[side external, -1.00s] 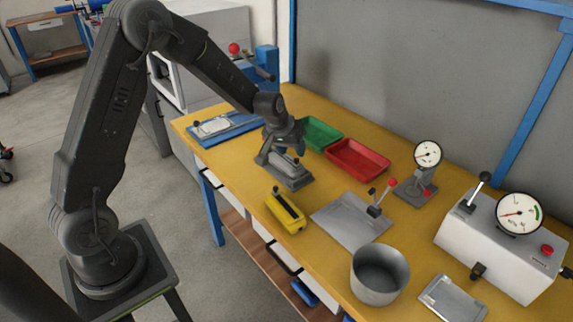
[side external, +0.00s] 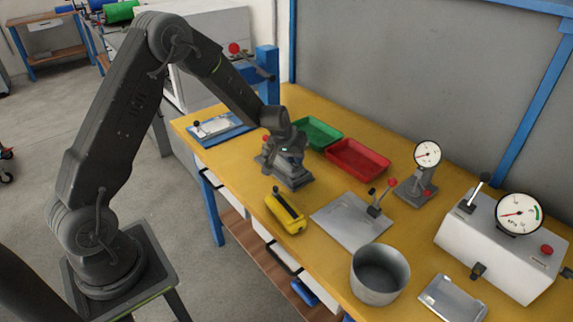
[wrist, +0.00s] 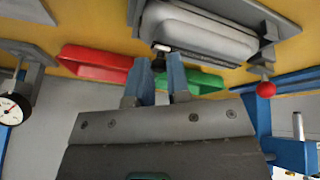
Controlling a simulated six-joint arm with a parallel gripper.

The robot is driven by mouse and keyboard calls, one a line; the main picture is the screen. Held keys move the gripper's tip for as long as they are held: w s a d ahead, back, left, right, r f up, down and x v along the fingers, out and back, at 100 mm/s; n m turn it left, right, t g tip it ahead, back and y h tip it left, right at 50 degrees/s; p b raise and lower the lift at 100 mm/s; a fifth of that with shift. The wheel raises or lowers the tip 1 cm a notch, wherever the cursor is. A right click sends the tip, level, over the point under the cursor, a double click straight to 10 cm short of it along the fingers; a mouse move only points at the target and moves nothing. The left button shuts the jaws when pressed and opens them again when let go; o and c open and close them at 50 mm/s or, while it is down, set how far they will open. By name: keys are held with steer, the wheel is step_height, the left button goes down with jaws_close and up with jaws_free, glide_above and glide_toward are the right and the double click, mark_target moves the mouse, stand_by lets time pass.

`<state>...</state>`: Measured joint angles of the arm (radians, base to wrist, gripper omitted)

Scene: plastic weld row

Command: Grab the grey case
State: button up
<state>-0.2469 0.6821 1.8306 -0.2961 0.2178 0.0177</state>
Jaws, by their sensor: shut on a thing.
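The grey case (wrist: 205,32) is a rounded, light grey body in the wrist view, seated in a darker grey fixture (side external: 297,182). The fixture also shows around it in the wrist view (wrist: 262,10). My gripper (side external: 284,160) is down at the fixture in the side view and hides most of the case there. In the wrist view my gripper's two blue-grey fingers (wrist: 162,60) point at the case's near edge, by a small pale tab. They are shut on the case, though the exact contact is hard to see.
A red ball knob (wrist: 265,89) stands beside the fixture. Green (side external: 318,133) and red (side external: 358,161) trays lie behind it. A yellow tool (side external: 286,213) and a grey plate (side external: 345,222) with a lever are in front. A blue board (side external: 222,130) is at left.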

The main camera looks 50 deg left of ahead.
jaws_close()
